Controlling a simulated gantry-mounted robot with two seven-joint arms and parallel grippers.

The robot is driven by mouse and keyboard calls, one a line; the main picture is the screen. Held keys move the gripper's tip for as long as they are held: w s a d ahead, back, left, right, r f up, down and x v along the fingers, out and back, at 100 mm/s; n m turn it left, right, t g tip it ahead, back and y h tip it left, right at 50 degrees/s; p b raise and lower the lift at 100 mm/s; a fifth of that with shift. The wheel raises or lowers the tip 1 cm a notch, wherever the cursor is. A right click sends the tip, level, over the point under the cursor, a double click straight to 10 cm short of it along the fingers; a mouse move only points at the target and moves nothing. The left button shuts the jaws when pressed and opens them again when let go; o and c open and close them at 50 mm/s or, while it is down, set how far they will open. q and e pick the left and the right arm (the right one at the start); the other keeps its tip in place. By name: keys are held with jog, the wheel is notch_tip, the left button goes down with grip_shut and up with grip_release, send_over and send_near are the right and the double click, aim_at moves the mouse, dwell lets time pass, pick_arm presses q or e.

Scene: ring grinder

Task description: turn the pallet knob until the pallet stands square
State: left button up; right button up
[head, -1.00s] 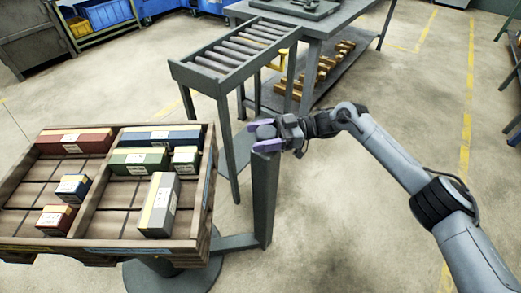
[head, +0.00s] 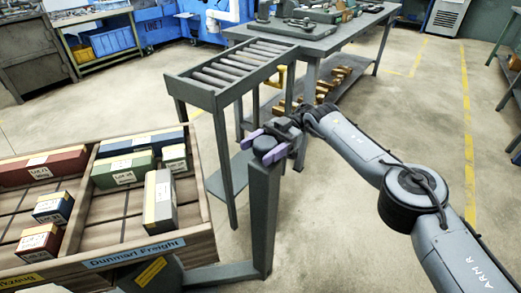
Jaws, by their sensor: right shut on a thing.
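The wooden pallet (head: 199,241) stands at the lower left with boxes on it. Its front edge slants up to the right in the picture, and its left part is cut off by the frame. The dark knob (head: 265,144) sits on top of a grey upright post (head: 263,215) to the right of the pallet. My right gripper (head: 264,147) is shut on the knob, with a purple finger on either side of it. My left gripper is out of view.
A roller conveyor (head: 190,92) stands behind the pallet, close to the post. A grey workbench (head: 345,37) with tools is behind it. Red (head: 60,166), green (head: 122,172) and grey (head: 160,205) boxes are among those on the pallet.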

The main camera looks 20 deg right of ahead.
jog(key=shift+g, duration=0.3)
jog(key=o, duration=0.9)
jog(key=shift+s+a, duration=0.1)
jog(key=shift+c, duration=0.2)
jog(key=shift+o, duration=0.6)
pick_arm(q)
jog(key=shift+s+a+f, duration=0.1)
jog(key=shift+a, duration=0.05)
